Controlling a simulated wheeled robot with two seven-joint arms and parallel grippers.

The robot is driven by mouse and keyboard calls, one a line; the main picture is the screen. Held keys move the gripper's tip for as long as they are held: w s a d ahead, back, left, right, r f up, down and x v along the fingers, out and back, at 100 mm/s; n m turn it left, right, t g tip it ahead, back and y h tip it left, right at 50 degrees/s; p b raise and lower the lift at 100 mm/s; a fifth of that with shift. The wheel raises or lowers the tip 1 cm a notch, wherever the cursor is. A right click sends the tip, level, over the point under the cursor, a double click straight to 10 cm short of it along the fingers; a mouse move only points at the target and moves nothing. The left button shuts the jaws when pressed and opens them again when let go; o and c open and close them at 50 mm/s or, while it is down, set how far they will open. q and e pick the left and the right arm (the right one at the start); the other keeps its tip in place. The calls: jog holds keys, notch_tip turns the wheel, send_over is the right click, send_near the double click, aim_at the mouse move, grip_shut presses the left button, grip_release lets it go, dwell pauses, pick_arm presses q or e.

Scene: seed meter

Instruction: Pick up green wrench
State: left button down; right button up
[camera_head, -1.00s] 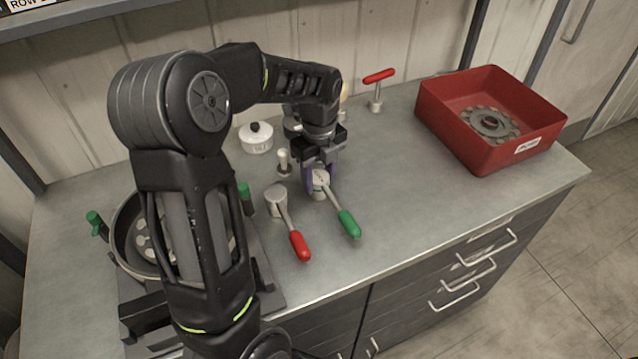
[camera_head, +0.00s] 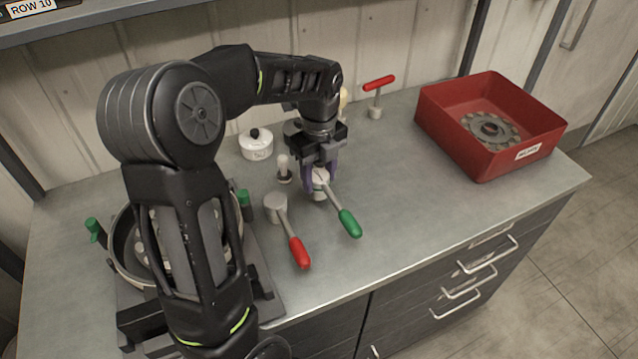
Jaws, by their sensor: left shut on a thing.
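The green wrench (camera_head: 349,222) has a green grip and a metal shaft running up to a round pale head. It is in the middle of the bench, grip toward the front edge. My left gripper (camera_head: 319,182) points down over the head and is shut on it, with purple fingers on either side. The fingers partly hide the head. I cannot tell whether the wrench is clear of its support. My right gripper is not in view.
A red bin (camera_head: 470,155) with a toothed disc (camera_head: 489,128) stands at the right. A red T-handle tool (camera_head: 378,85), a white lidded pot (camera_head: 256,148) and a small peg (camera_head: 283,168) stand behind. A round housing (camera_head: 119,262) is at left. The bench's right front is clear.

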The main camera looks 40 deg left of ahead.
aim_at(319, 175)
pick_arm(q)
notch_tip(319, 175, up, 8)
jog(key=shift+f+b, duration=0.15)
jog(key=shift+b, duration=0.2)
dwell(0.4)
